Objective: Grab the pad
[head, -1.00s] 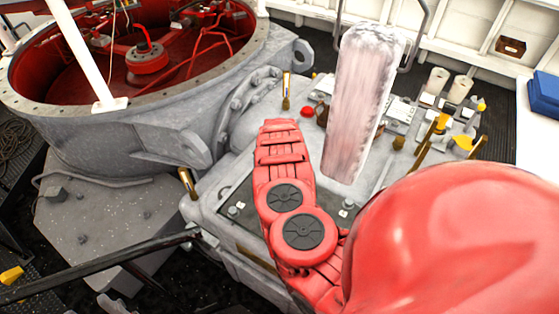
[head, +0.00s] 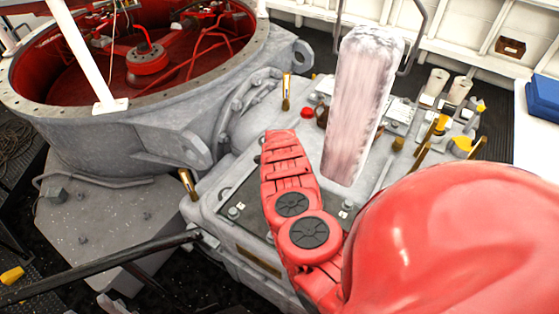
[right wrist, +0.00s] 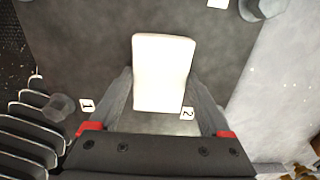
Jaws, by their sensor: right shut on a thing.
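A white pad (right wrist: 163,58) with rounded corners shows in the right wrist view, above a dark grey panel (right wrist: 80,50). My right gripper (right wrist: 161,82) is shut on it, with one grey finger at each side of the pad. In the head view my red right arm reaches over the same dark panel (head: 237,197) and hides the pad and the fingertips. I cannot tell whether the pad touches the panel. My left gripper is in neither view.
A tall pale slab (head: 362,105) stands just beyond the panel. A large grey ring housing (head: 110,140) with a red inside fills the left. Brass fittings (head: 440,125) and white cylinders stand at the right. Small tags marked 1 (right wrist: 87,105) and 2 (right wrist: 187,113) lie beside the pad.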

